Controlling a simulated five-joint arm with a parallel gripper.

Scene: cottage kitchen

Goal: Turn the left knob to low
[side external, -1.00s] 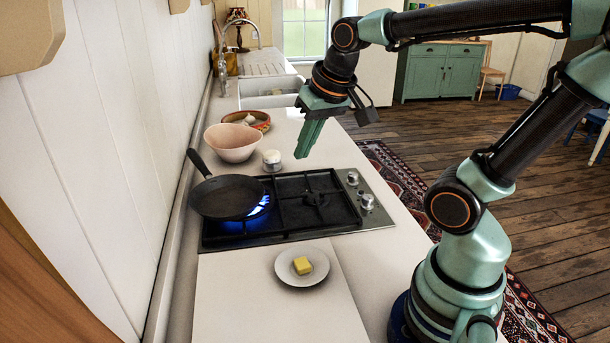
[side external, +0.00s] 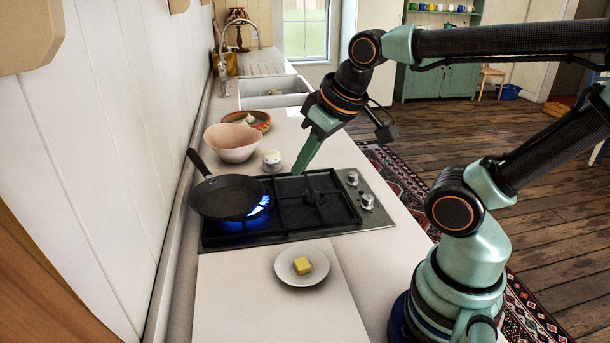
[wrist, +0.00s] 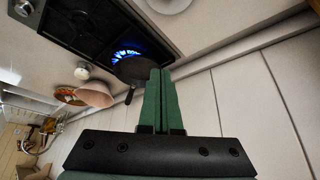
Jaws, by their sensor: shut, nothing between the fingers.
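Two silver knobs sit on the right side of the hob in the side view, a farther one (side external: 352,178) and a nearer one (side external: 367,201). I cannot tell which one the task calls left, nor read their settings. One knob (wrist: 22,8) shows at the upper left corner of the wrist view. My gripper (side external: 298,172) is shut and empty, its fingers pointing down and left near the hob's far edge, left of both knobs and apart from them. Its closed green fingers (wrist: 160,75) show in the wrist view. A blue flame (side external: 260,206) burns under the pan.
A black frying pan (side external: 228,197) stands on the hob's (side external: 290,228) left side, handle toward the wall. A pink bowl (side external: 232,145), a small white jar (side external: 272,159) and a plate (side external: 287,277) with butter (side external: 303,265) stand on the counter around it.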

